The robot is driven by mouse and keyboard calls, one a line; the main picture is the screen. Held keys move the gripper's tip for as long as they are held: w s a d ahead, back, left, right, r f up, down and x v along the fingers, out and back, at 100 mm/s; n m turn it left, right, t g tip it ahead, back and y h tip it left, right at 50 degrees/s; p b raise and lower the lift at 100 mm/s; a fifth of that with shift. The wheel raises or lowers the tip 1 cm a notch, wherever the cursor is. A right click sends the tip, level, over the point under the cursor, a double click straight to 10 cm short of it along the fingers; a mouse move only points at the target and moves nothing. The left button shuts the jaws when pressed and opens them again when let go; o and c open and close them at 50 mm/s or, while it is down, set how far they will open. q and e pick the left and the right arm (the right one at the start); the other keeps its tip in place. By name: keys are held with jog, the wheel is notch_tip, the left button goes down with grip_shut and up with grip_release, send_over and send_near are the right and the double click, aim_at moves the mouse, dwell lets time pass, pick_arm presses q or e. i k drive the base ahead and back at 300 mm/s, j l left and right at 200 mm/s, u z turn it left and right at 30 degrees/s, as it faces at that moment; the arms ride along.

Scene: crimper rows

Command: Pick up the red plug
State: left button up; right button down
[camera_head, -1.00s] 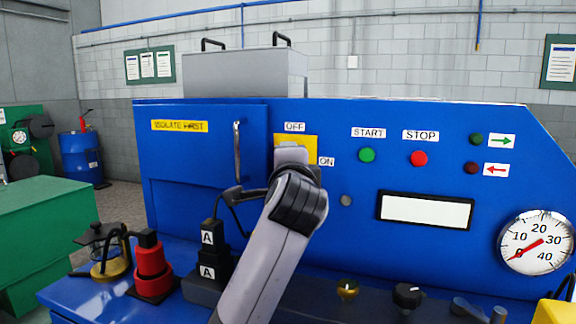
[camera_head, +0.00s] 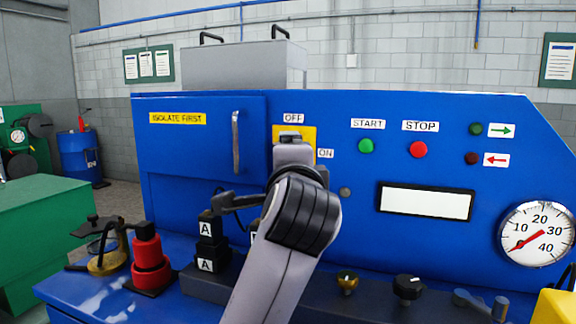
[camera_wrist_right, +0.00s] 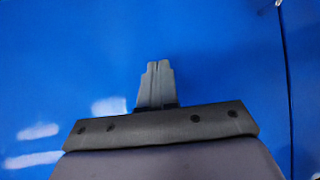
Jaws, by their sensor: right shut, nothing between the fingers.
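The red plug (camera_head: 150,262), a stepped red body with a black top, stands upright on a dark base at the left of the blue bench. My right arm rises through the middle of the head view. In the right wrist view the fingers of my right gripper (camera_wrist_right: 158,68) are shut and empty before a plain blue surface. The plug is not in that view. My left gripper is not in view.
Black blocks marked A (camera_head: 207,230) stand right of the plug. A brass-coloured object with a dark lever (camera_head: 106,264) stands close on its left. Behind rises a blue panel (camera_head: 350,120) with a door handle (camera_head: 236,143), buttons and a gauge (camera_head: 537,235). Knobs (camera_head: 407,288) line the front right.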

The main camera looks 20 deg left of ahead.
aim_at(146, 245)
jog(key=k+l, duration=0.25)
jog(key=k, duration=0.2)
jog(key=k+l, duration=0.3)
jog(key=k, duration=0.2)
